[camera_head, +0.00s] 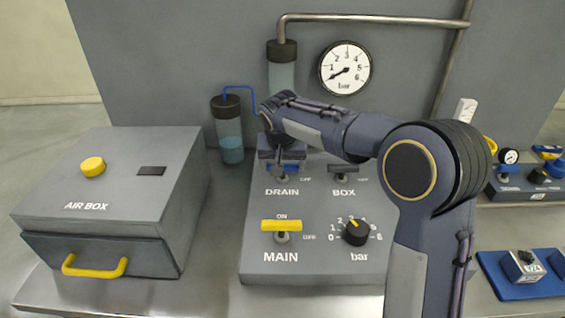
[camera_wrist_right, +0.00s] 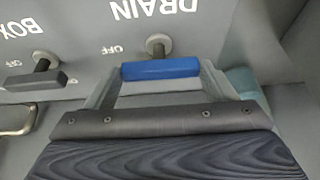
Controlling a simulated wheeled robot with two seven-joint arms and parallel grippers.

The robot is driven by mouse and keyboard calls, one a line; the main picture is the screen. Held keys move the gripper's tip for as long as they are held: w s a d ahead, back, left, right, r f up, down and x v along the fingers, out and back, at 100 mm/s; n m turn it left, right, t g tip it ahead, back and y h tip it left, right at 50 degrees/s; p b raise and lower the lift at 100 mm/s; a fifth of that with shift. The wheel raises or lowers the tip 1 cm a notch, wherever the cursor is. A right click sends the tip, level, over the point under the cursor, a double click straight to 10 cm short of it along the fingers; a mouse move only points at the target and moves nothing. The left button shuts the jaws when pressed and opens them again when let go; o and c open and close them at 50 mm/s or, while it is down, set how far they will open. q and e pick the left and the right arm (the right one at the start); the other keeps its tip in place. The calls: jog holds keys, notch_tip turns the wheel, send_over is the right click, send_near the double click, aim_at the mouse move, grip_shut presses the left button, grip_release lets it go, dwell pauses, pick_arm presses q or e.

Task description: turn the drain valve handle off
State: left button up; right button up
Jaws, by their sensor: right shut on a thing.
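The drain valve handle (camera_head: 288,168) is a blue bar on a short grey stem at the upper left of the grey panel. In the right wrist view the blue bar (camera_wrist_right: 160,70) lies crosswise between the tips of my right gripper (camera_wrist_right: 160,82), beside the DRAIN and OFF lettering. In the head view my right gripper (camera_head: 281,158) reaches down over the handle and hides part of it. It is shut on the handle. The visible handle lies level, side to side, like the MAIN handle. My left gripper is in neither view.
Close by on the panel are the dark BOX handle (camera_head: 343,169), the yellow MAIN handle (camera_head: 281,226) and the black bar knob (camera_head: 356,232). The grey air box (camera_head: 120,180) stands left. A blue-liquid bottle (camera_head: 228,130) and a gauge (camera_head: 345,68) are behind.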

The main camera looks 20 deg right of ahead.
jog(key=o, duration=1)
jog(key=shift+r, duration=0.1)
jog(key=d+v, duration=0.1)
jog(key=v, duration=0.6)
jog(key=shift+a+r, duration=0.35)
jog(key=shift+a, duration=0.2)
jog(key=shift+s, duration=0.15)
